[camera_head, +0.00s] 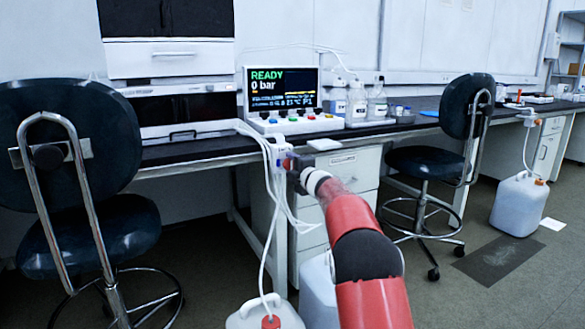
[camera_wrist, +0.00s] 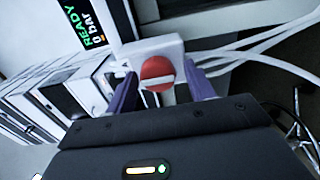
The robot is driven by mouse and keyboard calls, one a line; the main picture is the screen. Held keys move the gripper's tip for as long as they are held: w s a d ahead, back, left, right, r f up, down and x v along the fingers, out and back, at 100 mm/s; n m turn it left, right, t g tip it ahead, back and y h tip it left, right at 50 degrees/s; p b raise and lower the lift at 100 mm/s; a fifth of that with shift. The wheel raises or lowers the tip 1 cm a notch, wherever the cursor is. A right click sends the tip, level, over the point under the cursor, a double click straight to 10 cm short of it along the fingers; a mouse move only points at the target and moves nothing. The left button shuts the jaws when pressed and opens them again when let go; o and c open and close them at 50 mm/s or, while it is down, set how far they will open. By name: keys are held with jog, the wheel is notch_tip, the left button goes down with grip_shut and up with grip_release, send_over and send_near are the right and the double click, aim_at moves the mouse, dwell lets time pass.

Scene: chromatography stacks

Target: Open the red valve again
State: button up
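The red valve (camera_wrist: 157,72) is a round red knob with a white bar across it, on a white block (camera_wrist: 150,47). In the wrist view the bar lies nearly level, slightly tilted. My gripper (camera_wrist: 161,79) has its two purple fingers apart, one on each side of the knob. A small gap shows at the right finger; I cannot tell whether the left finger touches. In the head view my gripper (camera_head: 288,161) is at the bench's front edge, and it and my arm mostly hide the valve. The monitor (camera_head: 282,92) reads READY and 0 bar.
White tubes (camera_head: 268,215) hang from the valve block to a jug (camera_head: 265,313) on the floor. A stool stands at left (camera_head: 70,130) and another at right (camera_head: 425,165). Drawers (camera_head: 345,185) are behind my arm. Bottles (camera_head: 376,102) stand on the bench.

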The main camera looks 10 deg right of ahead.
jog(key=shift+o, duration=0.4)
jog(key=shift+s, duration=0.1)
jog(key=b+v, duration=0.1)
jog(key=v, duration=0.6)
jog(key=shift+s+d+b, duration=0.15)
jog(key=shift+s+b, duration=0.15)
jog(key=shift+r, duration=0.15)
jog(key=s+d+r+m+g+h+p, duration=0.1)
jog(key=s+d+r+m+h+p, duration=0.2)
jog(key=s+m, duration=0.5)
jog(key=s+d+r+m+g+h+p, duration=0.1)
jog(key=s+r+m+g+h+p, duration=0.15)
jog(key=s+r+m+h, duration=0.6)
jog(key=s+a+f+m+g+y+p, duration=0.1)
jog(key=s+f, duration=0.3)
jog(key=s, duration=0.8)
jog(key=s+a+f+m+g+y+p, duration=0.2)
jog(key=s+a+f+g+y+p, duration=0.1)
jog(key=s, duration=0.9)
jog(key=s+a+f+m+g+y+p, duration=0.1)
jog(key=s+a+f+m+g+y, duration=0.1)
jog(key=s+f+g, duration=0.2)
jog(key=s+f, duration=0.3)
jog(key=s, duration=0.4)
jog(key=shift+s+a+p, duration=0.3)
jog(key=shift+s+p, duration=0.1)
jog(key=shift+r, duration=0.1)
